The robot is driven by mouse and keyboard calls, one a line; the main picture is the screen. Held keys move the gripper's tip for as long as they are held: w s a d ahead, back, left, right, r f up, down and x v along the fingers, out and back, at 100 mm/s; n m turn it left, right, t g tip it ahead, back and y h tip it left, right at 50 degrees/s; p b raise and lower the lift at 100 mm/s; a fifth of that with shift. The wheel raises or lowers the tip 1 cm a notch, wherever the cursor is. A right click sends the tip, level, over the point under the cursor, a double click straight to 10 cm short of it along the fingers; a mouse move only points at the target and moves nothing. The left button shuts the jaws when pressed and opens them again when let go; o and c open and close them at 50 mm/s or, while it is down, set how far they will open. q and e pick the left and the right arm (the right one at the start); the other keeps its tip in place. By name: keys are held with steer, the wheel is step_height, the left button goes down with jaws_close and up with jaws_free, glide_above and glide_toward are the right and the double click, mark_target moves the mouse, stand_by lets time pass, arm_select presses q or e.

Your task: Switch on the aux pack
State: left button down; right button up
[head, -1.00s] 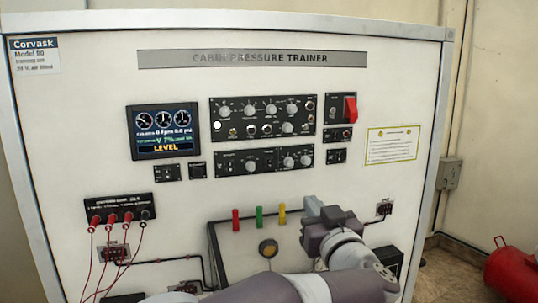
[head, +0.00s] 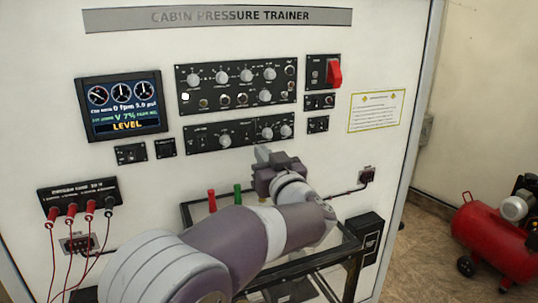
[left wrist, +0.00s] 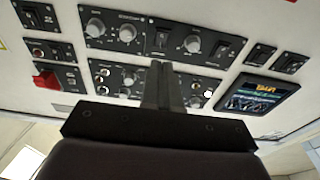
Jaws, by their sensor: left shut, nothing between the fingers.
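The trainer panel carries an upper control panel (head: 237,83) with several knobs and toggles, and a lower control panel (head: 205,137) with knobs and dark switches. Both show upside down in the left wrist view, the lower one (left wrist: 128,30) nearer the top. I cannot read which switch is labelled for the aux pack. My left gripper (head: 262,154) is shut and empty, just below the lower panel's right half. In the left wrist view its fingertips (left wrist: 160,68) are together and overlap the panels; whether they touch anything cannot be told. My right gripper is not in view.
A display (head: 122,107) reading LEVEL sits left of the panels. A red guarded switch (head: 334,73) is at upper right, with small switch modules below it. Red leads hang from a socket block (head: 77,196) at lower left. A red compressor (head: 497,236) stands on the floor at right.

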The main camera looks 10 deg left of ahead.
mark_target(247, 131)
arm_select(q)
steer(key=p+x, duration=0.3)
steer(key=x, duration=0.4)
steer(key=shift+w+a+r, duration=0.1)
steer(key=shift+w+a, duration=0.15)
steer(key=shift+s+d+r, duration=0.1)
steer(key=shift+s+d, duration=0.05)
steer(key=shift+s, duration=0.05)
steer(key=shift+w+r+p, duration=0.15)
steer(key=shift+w+p, duration=0.1)
steer(key=shift+p, duration=0.2)
steer(key=shift+a+r+p, duration=0.2)
steer(key=shift+r+p, duration=0.45)
steer(key=shift+s+d+f+b, duration=0.1)
steer(key=shift+s+f+b, duration=0.15)
steer(key=shift+b, duration=0.1)
steer(key=shift+w+r, duration=0.1)
steer(key=shift+w, duration=0.1)
steer(key=shift+f, duration=0.25)
